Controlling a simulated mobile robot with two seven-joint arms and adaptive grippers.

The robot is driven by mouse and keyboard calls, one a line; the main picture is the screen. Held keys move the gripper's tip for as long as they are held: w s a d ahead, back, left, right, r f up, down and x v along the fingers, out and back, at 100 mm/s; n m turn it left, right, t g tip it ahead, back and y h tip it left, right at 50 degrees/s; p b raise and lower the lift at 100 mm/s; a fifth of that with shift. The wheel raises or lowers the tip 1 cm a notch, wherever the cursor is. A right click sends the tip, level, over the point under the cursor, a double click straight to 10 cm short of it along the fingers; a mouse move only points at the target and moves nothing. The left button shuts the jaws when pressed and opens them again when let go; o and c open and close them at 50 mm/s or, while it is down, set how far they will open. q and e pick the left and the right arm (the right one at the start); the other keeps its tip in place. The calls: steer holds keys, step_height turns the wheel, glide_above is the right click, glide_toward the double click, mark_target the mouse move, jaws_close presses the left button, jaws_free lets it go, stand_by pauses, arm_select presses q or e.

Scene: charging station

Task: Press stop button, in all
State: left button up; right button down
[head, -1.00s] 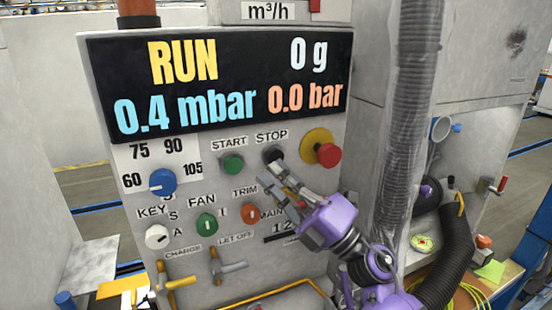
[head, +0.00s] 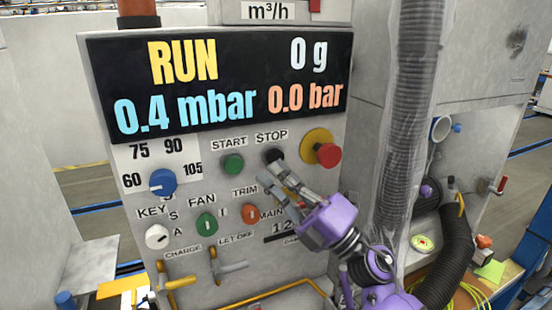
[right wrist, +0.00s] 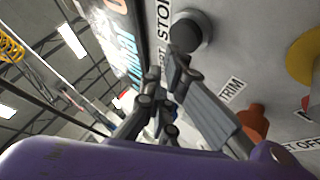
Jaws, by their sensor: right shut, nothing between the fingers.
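The black stop button (head: 273,155) sits under the STOP label on the grey panel, and the right wrist view shows it as a dark round knob (right wrist: 188,32). My right gripper (head: 270,173) is shut and empty, its fingertips just below the stop button in the head view. In the right wrist view the fingertips (right wrist: 178,72) lie close to the button's lower edge; I cannot tell whether they touch it. The display (head: 220,85) reads RUN, 0 g, 0.4 mbar and 0.0 bar. My left gripper is not in view.
The green start button (head: 232,164) is left of the stop button, and a red emergency knob (head: 328,155) is at its right. The orange trim knob (head: 250,213) and green fan knob (head: 206,223) are below. A grey corrugated hose (head: 408,110) hangs right of the panel.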

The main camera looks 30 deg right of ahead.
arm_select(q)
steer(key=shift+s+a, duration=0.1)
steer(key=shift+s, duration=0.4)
arm_select(e)
steer(key=shift+w, duration=0.4)
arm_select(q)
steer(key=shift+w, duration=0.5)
arm_select(e)
steer(key=shift+w, duration=0.3)
steer(key=shift+w+d, duration=0.1)
steer(key=shift+w, duration=0.1)
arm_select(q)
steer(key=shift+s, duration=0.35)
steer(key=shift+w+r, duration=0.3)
arm_select(e)
steer(key=shift+s, duration=0.9)
